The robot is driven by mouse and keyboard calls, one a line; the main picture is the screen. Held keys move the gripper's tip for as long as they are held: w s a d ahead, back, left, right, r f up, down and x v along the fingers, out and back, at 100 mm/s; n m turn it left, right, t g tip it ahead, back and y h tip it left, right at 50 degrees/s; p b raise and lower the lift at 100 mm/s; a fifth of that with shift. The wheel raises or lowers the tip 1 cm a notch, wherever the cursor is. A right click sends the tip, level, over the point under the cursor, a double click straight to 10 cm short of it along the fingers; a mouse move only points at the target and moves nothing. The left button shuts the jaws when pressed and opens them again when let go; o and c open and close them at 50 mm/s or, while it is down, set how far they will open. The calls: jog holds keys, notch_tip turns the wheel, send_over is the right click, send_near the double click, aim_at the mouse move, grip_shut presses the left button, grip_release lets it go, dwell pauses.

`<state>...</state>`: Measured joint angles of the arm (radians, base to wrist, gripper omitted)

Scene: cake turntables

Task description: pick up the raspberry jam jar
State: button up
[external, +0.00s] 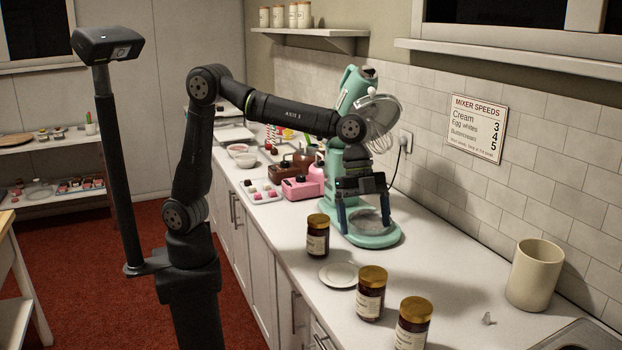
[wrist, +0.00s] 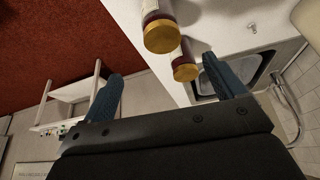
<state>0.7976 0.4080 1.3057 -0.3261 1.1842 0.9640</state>
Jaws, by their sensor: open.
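Three dark jars with gold lids and cream labels stand upright on the white counter: a back jar (external: 318,240), a middle jar (external: 370,297) and a front jar (external: 412,327). The labels are too small to read, so I cannot tell which is raspberry. My gripper (external: 365,222) is open and empty, above the counter in front of the mixer and right of the back jar. In the wrist view, two jars, a nearer one (wrist: 159,32) and a farther one (wrist: 184,66), show beyond my open fingers (wrist: 162,68).
A small white saucer (external: 338,275) lies among the jars. The turquoise stand mixer (external: 352,165) stands close behind my gripper. A cream crock (external: 534,275) stands at the right, near a sink (external: 580,337). Pink and brown containers sit farther back. The counter between mixer and crock is mostly clear.

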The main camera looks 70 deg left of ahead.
aim_at(371, 272)
jog(key=x, duration=1)
jog(key=shift+s+f, duration=0.1)
jog(key=shift+f, duration=0.2)
jog(key=shift+x, duration=2.7)
jog(key=shift+w+a, duration=0.2)
jog(key=shift+w, duration=0.05)
jog(key=c, duration=1.6)
